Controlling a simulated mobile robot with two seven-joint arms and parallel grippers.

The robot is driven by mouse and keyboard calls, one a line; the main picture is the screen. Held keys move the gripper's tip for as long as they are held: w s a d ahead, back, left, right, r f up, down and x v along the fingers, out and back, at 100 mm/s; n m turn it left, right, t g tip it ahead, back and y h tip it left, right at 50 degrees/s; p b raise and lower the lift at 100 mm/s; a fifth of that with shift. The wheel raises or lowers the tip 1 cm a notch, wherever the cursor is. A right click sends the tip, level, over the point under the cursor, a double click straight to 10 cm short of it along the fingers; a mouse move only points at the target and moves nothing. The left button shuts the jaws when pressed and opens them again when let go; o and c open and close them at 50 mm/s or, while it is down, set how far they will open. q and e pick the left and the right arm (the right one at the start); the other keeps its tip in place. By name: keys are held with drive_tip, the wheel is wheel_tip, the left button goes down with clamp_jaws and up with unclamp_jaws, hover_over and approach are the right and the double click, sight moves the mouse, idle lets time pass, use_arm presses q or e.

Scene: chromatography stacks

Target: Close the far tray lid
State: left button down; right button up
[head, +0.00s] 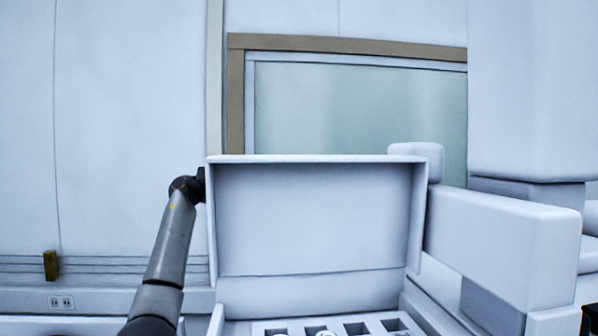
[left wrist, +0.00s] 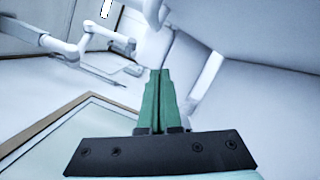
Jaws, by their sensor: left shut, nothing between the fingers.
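The white tray lid (head: 315,215) stands open and roughly upright in the middle of the head view, its hollow inner side facing me. Below it, the tray (head: 298,327) shows a row of dark square wells at the bottom edge, some holding small round-topped items. My left arm rises on the left to the lid's upper left edge; its gripper is hidden behind the lid there. In the left wrist view my left gripper (left wrist: 158,72) has its green fingers shut together with nothing between them. I cannot tell whether it touches the lid. My right gripper is not in view.
A white block-shaped arm or housing (head: 500,245) stands close to the lid's right side. A tall white cabinet (head: 535,90) is at the right. A framed window (head: 360,105) is in the wall behind. The area left of my left arm looks open.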

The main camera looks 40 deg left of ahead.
sight(299, 169)
use_arm(q)
drive_tip(key=d+r, duration=0.1)
drive_tip(key=d, duration=0.1)
drive_tip(key=s+d+r, duration=0.1)
drive_tip(key=shift+s+d+r, duration=0.1)
drive_tip(key=shift+s+d, duration=0.05)
drive_tip(key=shift+d, duration=0.2)
drive_tip(key=shift+s+d, duration=0.1)
drive_tip(key=shift+s+d+r+m, duration=0.15)
drive_tip(key=shift+s+d+m, duration=0.15)
drive_tip(key=shift+m, duration=0.1)
drive_tip(key=s+d+f+m+g+y+b, duration=0.1)
drive_tip(key=s+d+m+g+b, duration=0.15)
drive_tip(key=s+d+m, duration=0.55)
drive_tip(key=s+d+f+m+t+y+b, duration=0.1)
drive_tip(key=s+d+f+m+b, duration=0.4)
drive_tip(key=f, duration=0.5)
drive_tip(key=shift+d+m+y+b, duration=0.9)
drive_tip(key=shift+d+m+b, duration=0.25)
drive_tip(key=shift+d, duration=0.6)
drive_tip(key=shift+f, duration=0.15)
